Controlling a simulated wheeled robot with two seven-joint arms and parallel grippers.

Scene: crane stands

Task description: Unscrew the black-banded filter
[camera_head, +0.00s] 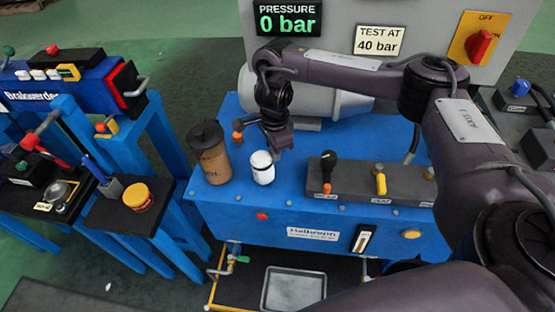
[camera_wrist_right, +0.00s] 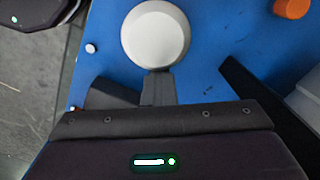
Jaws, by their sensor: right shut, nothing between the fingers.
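The black-banded filter (camera_head: 262,168) is a small white canister with a dark band, standing upright on the blue power unit. In the right wrist view its round white top (camera_wrist_right: 155,33) lies just beyond my fingertips. My right gripper (camera_head: 273,150) is beside and slightly above the filter, at its back right. In the right wrist view my right gripper (camera_wrist_right: 157,72) is shut and empty, its tips close to the top's edge; I cannot tell whether they touch. My left gripper is not in view.
A brown canister with a black cap (camera_head: 210,155) stands left of the filter. A lever block (camera_head: 370,184) is to the right, a grey motor (camera_head: 315,100) behind. The pressure display (camera_head: 288,18) reads 0 bar. A metal tray (camera_head: 292,290) lies below in front.

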